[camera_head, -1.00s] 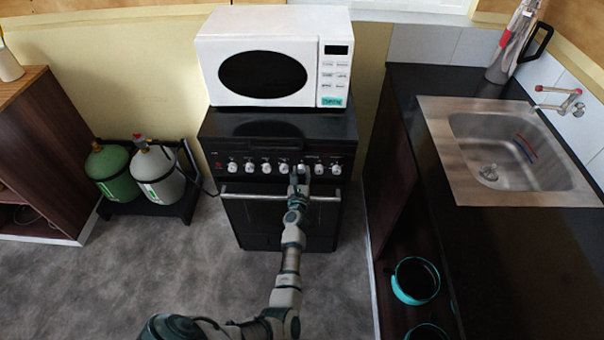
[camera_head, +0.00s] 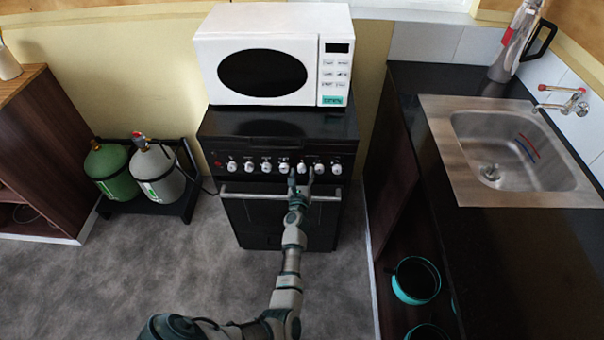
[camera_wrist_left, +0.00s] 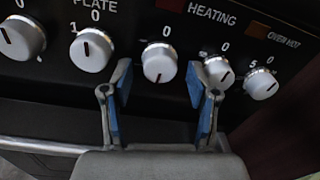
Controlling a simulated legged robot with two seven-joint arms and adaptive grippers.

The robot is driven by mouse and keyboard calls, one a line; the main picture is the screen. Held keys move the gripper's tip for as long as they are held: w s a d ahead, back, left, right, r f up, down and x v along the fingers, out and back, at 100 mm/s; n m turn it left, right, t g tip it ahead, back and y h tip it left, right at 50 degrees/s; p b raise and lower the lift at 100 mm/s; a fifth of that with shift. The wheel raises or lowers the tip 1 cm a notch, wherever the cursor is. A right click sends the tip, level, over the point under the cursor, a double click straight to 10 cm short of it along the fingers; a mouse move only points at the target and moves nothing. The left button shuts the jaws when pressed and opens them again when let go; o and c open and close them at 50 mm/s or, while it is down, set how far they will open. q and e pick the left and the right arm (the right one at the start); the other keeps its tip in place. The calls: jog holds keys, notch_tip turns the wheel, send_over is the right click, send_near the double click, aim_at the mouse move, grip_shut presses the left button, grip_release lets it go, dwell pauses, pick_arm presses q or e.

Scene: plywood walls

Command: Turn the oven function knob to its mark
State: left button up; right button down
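The black oven (camera_head: 282,215) has a row of white round knobs on its front panel. My left gripper (camera_head: 301,178) is open and empty in front of the panel, right of the row's middle. In the left wrist view, my open gripper's blue-padded fingers (camera_wrist_left: 162,90) stand either side of a white knob (camera_wrist_left: 159,62), slightly short of it. That knob's dark line points down. The knob to its right (camera_wrist_left: 220,75) is partly hidden by the right finger. I cannot read which knob is the oven function one. My right gripper is not in view.
A metal handle bar (camera_head: 250,196) runs below the knobs. A white microwave (camera_head: 208,75) stands on the oven. A dark counter (camera_head: 430,170) with a sink (camera_head: 510,150) is at the right. Gas bottles (camera_head: 157,172) stand at the left; the floor between is clear.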

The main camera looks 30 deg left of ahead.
pick_arm(q)
jog(key=shift+r, duration=0.2)
jog(key=shift+s+a, duration=0.1)
jog(key=shift+s, duration=0.05)
jog(key=shift+s+r, duration=0.15)
jog(key=shift+s, duration=0.3)
jog(key=v, duration=1.1)
jog(key=shift+w+d+f, duration=0.15)
jog(key=shift+d+f, duration=0.2)
jog(key=shift+d, duration=0.05)
